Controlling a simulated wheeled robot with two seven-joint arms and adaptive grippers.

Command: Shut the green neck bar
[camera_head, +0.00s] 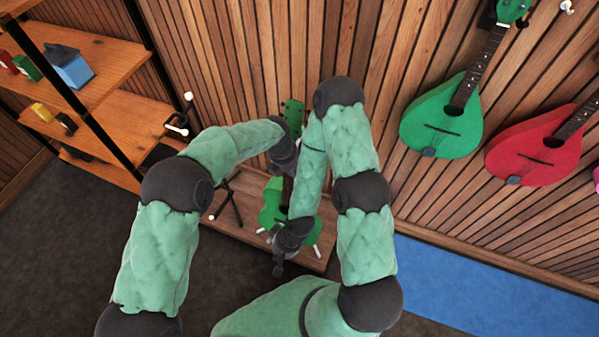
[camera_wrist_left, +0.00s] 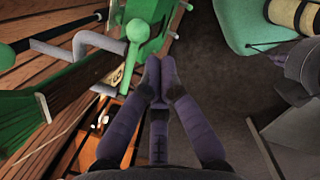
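A green ukulele stands on a low wooden platform in the head view; its headstock (camera_head: 292,108) and lower body (camera_head: 272,203) show, with my arms covering much of the rest. In the left wrist view a bent grey bracket (camera_wrist_left: 75,46) and a thin green bar with a round knob (camera_wrist_left: 136,31) lie beside a green headstock (camera_wrist_left: 155,14). My left gripper (camera_wrist_left: 160,68) has its fingertips together, just right of the green bar, with nothing visible between them. In the head view it is near the neck (camera_head: 284,160). My right gripper (camera_head: 279,268) hangs low by the ukulele's body; its fingers are unclear.
An empty dark stand (camera_head: 228,205) is left of the ukulele on the platform (camera_head: 313,258). Wooden shelves (camera_head: 115,60) with small boxes stand at the left. Green (camera_head: 440,115) and red (camera_head: 535,150) instruments hang on the wall at right. A blue mat (camera_head: 490,295) lies on the floor.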

